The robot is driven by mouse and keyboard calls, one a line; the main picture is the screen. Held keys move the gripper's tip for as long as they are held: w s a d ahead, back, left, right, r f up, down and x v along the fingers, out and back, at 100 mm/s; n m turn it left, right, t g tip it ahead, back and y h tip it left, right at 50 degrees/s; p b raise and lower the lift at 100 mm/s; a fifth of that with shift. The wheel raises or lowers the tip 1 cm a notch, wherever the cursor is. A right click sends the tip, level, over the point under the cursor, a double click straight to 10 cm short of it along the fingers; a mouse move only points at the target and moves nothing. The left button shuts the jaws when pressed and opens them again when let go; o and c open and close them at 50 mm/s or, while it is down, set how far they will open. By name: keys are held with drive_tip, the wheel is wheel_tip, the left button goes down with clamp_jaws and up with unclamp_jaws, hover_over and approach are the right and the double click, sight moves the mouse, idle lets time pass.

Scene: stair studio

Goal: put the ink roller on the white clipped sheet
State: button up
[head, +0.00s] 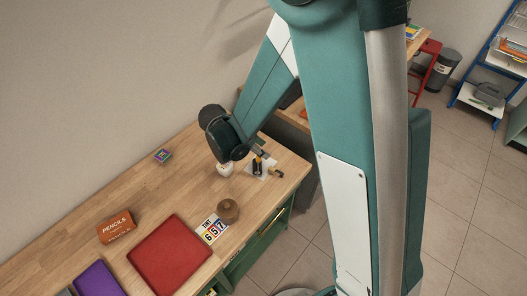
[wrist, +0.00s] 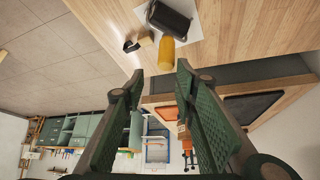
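The ink roller (head: 257,168) has a black body and a yellow handle. It is on the white sheet (head: 271,163) near the table's far right end. The wrist view shows the black roller body (wrist: 169,20) over the white sheet (wrist: 141,13), with the yellow handle (wrist: 166,55) pointing toward my fingers. In the head view my gripper (head: 262,152) is just above and beside the roller, partly covering the sheet.
A small brown and black item (head: 278,173) is at the sheet's edge. A white cup (head: 224,168) stands left of it. A round wooden object (head: 228,210), number card (head: 211,229), red square (head: 170,254) and pencils box (head: 116,228) are nearer.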

drive_tip(key=v, duration=0.9)
drive_tip(key=shift+r, duration=0.1)
idle(0.8)
drive_tip(key=s+d+r+n+y, duration=0.2)
drive_tip(key=s+d+r+n, duration=0.1)
drive_tip(key=d+r, duration=0.35)
drive_tip(key=s+d+r+n+y, duration=0.1)
drive_tip(key=s+d+r+n, duration=0.2)
drive_tip(key=d+r, duration=0.3)
drive_tip(key=s+d+r+n+t+y, duration=0.1)
drive_tip(key=s+d+r+n+t, duration=0.1)
drive_tip(key=s+d, duration=0.3)
drive_tip(key=s+d+r+n+t+y, duration=0.1)
drive_tip(key=s+d+r+n+t, duration=0.1)
drive_tip(key=s, duration=0.5)
drive_tip(key=d+r+n, duration=0.1)
drive_tip(key=d+n, duration=0.1)
drive_tip(key=d, duration=0.1)
drive_tip(key=shift+s+r+n+y, duration=0.2)
drive_tip(key=shift+r+n+y, duration=0.1)
drive_tip(key=shift+r+y, duration=0.1)
